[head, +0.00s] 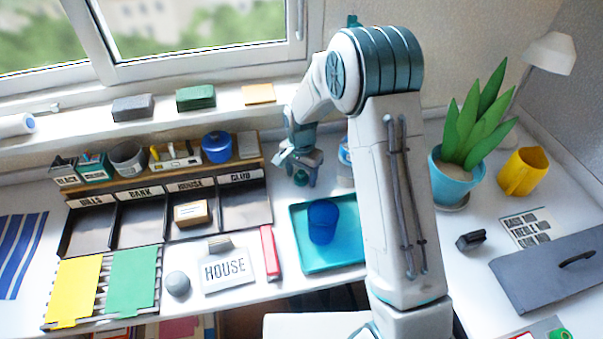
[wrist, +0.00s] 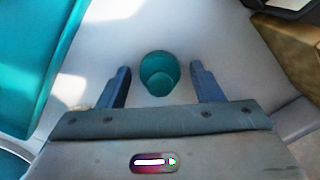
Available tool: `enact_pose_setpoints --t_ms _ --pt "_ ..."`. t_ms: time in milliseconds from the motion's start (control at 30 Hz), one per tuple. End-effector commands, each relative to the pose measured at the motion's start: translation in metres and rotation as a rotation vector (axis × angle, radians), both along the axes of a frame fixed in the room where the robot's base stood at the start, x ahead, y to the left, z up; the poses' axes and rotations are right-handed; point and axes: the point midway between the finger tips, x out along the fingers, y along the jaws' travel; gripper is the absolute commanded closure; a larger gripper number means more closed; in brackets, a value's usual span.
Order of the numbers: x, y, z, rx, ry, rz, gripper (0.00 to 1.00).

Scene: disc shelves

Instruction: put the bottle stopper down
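The bottle stopper is a small teal-green round piece (wrist: 159,73) on the white desk. It also shows in the head view (head: 301,177), just below my gripper and behind the teal tray. My gripper (head: 306,172) points down over it. In the wrist view my gripper (wrist: 160,69) has its two fingers wide apart, one on each side of the stopper. A gap shows between the stopper and each finger. A bottle (head: 345,151) with a blue and white side is mostly hidden behind my arm.
A black sorter with labelled compartments (head: 245,203) stands to the left, below a wooden shelf. A potted plant (head: 451,180) stands right of my arm. White desk shows around the stopper.

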Motion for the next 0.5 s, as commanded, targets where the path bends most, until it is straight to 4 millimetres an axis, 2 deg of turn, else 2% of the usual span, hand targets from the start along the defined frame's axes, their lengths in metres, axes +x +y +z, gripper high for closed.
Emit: enact_pose_setpoints --t_ms 267,367,500 --pt "0.0 0.0 0.006 0.0 0.0 0.0 0.4" --pt "0.001 0.0 0.02 0.001 -0.006 0.0 0.4" --pt "0.002 0.0 0.051 0.001 -0.007 0.0 0.4"
